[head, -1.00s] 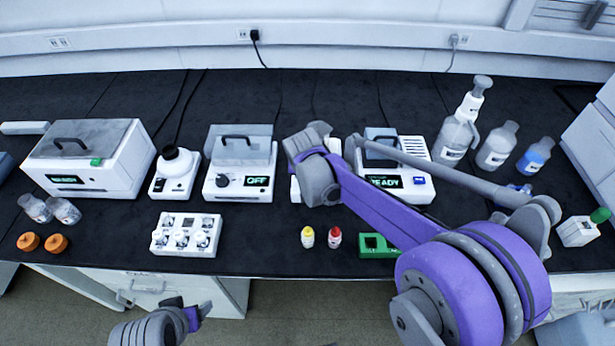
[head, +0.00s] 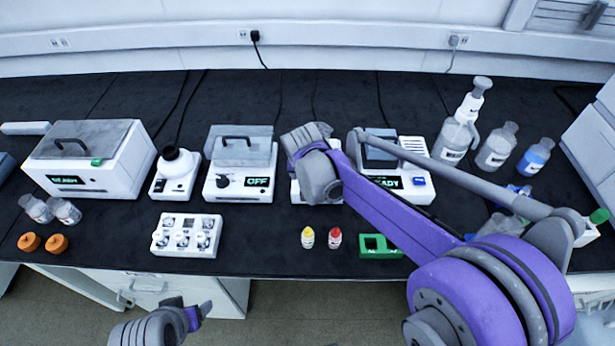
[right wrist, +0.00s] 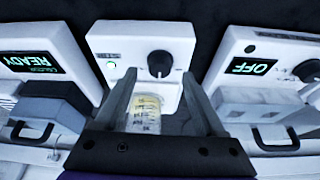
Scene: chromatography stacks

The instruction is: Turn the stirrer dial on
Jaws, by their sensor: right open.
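The stirrer is a white box (right wrist: 112,42) in the middle of the right wrist view, with a black dial (right wrist: 160,63) and a small lit green lamp beside it. A jar with yellowish contents (right wrist: 143,112) stands at the stirrer. My right gripper (right wrist: 159,82) is open, its fingers on either side of the dial; whether they touch it I cannot tell. In the head view my right gripper hides most of the stirrer (head: 297,190). My left gripper (head: 196,316) is low at the front, away from the bench devices; its jaws are unclear.
A device reading OFF (head: 237,186) with its own dial stands left of the stirrer. A device reading READY (head: 410,196) stands right. Yellow-capped (head: 308,238) and red-capped (head: 335,238) vials and a green holder (head: 395,252) are in front. Tall bottles stand at the right.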

